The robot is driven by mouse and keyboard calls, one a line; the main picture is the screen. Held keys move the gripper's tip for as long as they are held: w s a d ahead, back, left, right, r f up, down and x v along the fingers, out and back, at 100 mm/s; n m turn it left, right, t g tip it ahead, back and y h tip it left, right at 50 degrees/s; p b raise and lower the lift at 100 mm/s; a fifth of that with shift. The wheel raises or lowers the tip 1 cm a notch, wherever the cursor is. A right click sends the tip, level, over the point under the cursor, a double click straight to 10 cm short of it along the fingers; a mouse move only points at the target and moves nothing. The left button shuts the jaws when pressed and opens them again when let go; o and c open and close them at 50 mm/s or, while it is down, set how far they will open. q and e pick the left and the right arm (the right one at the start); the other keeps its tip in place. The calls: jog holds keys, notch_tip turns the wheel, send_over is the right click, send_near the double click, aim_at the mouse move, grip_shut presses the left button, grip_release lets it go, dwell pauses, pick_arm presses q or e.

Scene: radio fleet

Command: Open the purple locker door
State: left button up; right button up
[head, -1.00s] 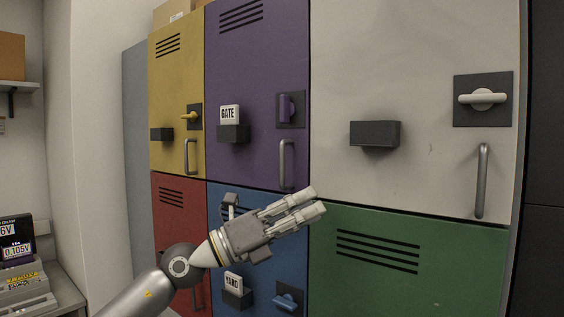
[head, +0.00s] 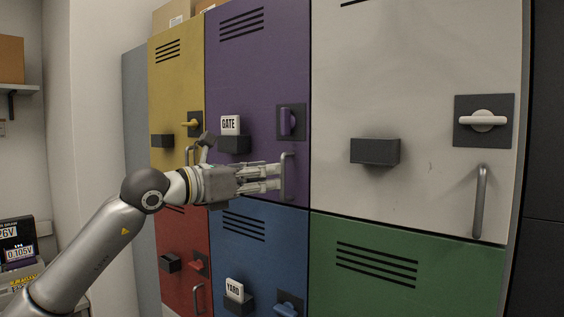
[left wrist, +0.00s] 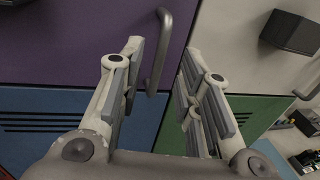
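The purple locker door (head: 262,70) is in the upper row between the yellow and white doors, and it is closed. Its latch knob (head: 289,121) is purple and stands vertical. Below the knob is a grey bar handle (head: 288,177), which also shows in the left wrist view (left wrist: 161,52). My left gripper (head: 281,178) is at this handle. In the left wrist view its fingers (left wrist: 163,62) are apart, with the handle in the gap between them; I see no clear contact. My right gripper is not in view.
A dark holder with a GATE card (head: 231,125) sits on the purple door left of the knob. The white door has a handle (head: 480,200) and a dark box (head: 375,151). Blue (head: 262,252) and green (head: 400,290) doors lie below. A shelf (head: 20,88) is at far left.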

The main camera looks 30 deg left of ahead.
aim_at(282, 199)
pick_arm(q)
jog(key=shift+p+x, duration=1.3)
jog(key=shift+x, duration=1.4)
grip_shut()
